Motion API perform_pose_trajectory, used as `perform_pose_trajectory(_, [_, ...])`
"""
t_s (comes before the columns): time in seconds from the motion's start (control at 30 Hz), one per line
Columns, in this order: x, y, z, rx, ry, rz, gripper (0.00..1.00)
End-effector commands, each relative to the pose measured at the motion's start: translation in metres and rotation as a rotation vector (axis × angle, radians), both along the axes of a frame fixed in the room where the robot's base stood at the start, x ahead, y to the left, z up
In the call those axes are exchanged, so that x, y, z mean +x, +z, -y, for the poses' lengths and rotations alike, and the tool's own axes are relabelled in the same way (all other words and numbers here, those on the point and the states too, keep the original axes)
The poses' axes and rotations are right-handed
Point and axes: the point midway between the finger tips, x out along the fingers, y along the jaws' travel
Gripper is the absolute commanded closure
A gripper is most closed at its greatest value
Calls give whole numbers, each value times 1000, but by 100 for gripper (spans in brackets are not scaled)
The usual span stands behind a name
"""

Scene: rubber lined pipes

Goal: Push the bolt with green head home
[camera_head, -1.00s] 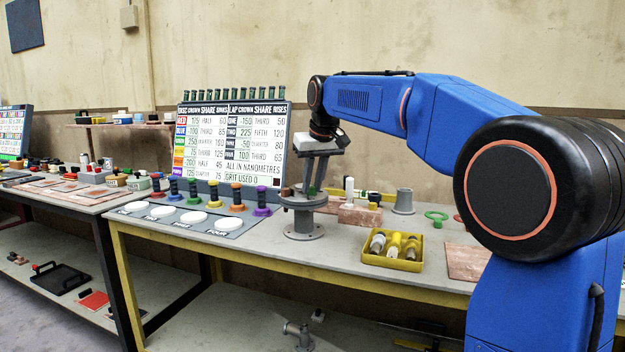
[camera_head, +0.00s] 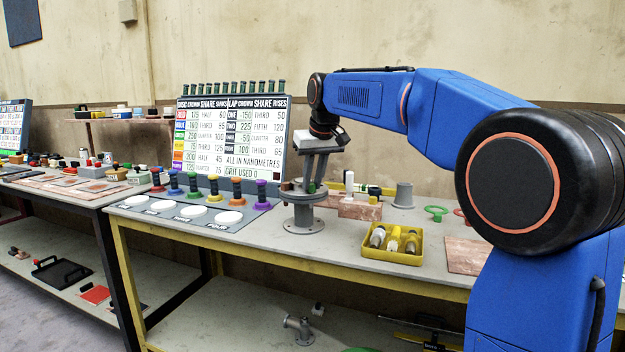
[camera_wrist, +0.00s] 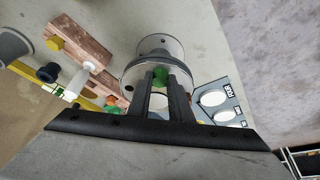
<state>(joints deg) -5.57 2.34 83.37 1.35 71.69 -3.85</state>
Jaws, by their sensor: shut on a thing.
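The bolt's green head (camera_wrist: 160,75) shows between my fingertips in the wrist view, over the flanged pipe piece. My gripper (camera_wrist: 163,84) is shut on it, and its two dark fingers hide most of the bolt. The pipe piece's round flange (camera_wrist: 132,78) surrounds the fingertips. In the head view, my gripper (camera_head: 311,186) points down at the top of the grey flanged pipe piece (camera_head: 303,222), which stands upright on the bench. I cannot tell how deep the bolt sits.
A yellow tray (camera_head: 392,259) of bottles stands to the right on the bench (camera_head: 330,250). A reddish block (camera_head: 358,207) and a grey cone (camera_head: 403,195) stand close behind. Coloured knobs and white discs (camera_head: 228,218) lie to the left, before an upright board (camera_head: 232,145).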

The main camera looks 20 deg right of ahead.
Motion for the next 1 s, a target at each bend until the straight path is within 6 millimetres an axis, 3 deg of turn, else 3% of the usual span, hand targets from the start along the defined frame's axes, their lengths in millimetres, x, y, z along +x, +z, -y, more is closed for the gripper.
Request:
perform_pose_trajectory(0.37, [0, -6, 0, 0, 0, -1, 100])
perform_pose_trajectory(0.4, [0, -6, 0, 0, 0, -2, 79])
perform_pose_trajectory(0.5, [0, -6, 0, 0, 0, -1, 60])
perform_pose_trajectory(1.0, [0, 5, 0, 0, 0, 1, 60])
